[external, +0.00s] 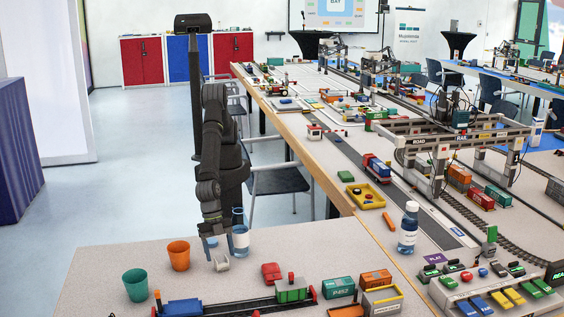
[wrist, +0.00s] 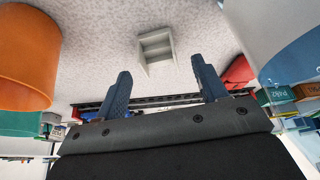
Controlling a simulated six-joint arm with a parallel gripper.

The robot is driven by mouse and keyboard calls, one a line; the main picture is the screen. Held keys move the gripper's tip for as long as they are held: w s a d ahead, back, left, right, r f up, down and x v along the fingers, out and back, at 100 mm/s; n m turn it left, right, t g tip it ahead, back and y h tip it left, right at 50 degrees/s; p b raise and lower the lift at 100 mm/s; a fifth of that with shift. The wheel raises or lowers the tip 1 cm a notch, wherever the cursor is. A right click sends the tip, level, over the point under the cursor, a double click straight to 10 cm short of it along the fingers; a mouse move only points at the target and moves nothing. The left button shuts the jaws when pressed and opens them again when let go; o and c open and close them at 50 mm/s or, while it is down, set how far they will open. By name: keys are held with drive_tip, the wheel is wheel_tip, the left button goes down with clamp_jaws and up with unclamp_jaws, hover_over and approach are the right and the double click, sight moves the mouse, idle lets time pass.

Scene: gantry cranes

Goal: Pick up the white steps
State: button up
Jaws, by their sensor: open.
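The white steps (external: 221,264) are a small pale stepped block on the near grey table. In the wrist view the steps (wrist: 156,48) lie just beyond the fingertips, roughly between them. My gripper (external: 217,247) points down, just above and beside the steps. Its two blue fingers (wrist: 160,74) are apart with nothing between them. I cannot tell how high above the table the fingertips are.
An orange cup (external: 178,256) and a green cup (external: 135,285) stand to the left. A clear bottle with blue (external: 240,238) is close on the right. A red block (external: 271,272) and a rail track with wagons (external: 292,290) lie to the right and in front.

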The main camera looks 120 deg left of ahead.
drive_tip(key=shift+x, duration=1.75)
drive_tip(key=c, duration=1)
drive_tip(key=shift+c, duration=0.3)
